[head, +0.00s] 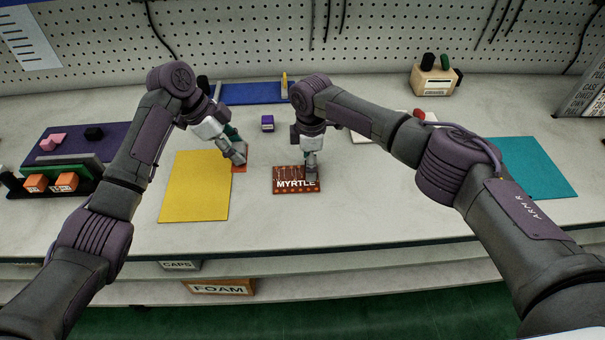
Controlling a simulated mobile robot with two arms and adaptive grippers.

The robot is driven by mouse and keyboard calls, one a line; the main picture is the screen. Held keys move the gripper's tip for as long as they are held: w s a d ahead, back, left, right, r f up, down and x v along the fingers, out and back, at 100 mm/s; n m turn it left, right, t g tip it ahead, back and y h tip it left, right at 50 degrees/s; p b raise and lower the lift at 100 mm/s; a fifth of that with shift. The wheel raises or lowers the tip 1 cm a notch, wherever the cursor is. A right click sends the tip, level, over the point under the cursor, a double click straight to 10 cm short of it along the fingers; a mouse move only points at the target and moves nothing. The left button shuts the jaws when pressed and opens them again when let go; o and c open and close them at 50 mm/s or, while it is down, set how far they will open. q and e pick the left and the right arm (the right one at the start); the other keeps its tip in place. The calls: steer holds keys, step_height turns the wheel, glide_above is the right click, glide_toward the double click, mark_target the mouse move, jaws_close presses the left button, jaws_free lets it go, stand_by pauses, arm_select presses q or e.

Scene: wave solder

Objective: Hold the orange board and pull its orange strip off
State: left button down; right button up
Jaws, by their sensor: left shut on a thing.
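The orange board (283,184), marked MYRTLE, lies flat on the table near the middle of the head view. My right gripper (311,173) is down at the board's right part. Whether its fingers grip the board or only touch it is too small to tell. My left gripper (239,158) is to the left of the board, apart from it, and is shut on a small orange piece (239,169), which looks like the orange strip. Its fingers hide part of that piece.
A yellow mat (194,190) lies to the left, a teal mat (533,168) to the right. A small purple block (267,122) stands behind. A dark rack (60,196) with orange blocks is far left. The table in front of the board is clear.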

step_height(320, 180, up, 10)
steer(key=shift+r, duration=0.15)
arm_select(q)
steer(key=shift+s, duration=0.1)
stand_by(0.6)
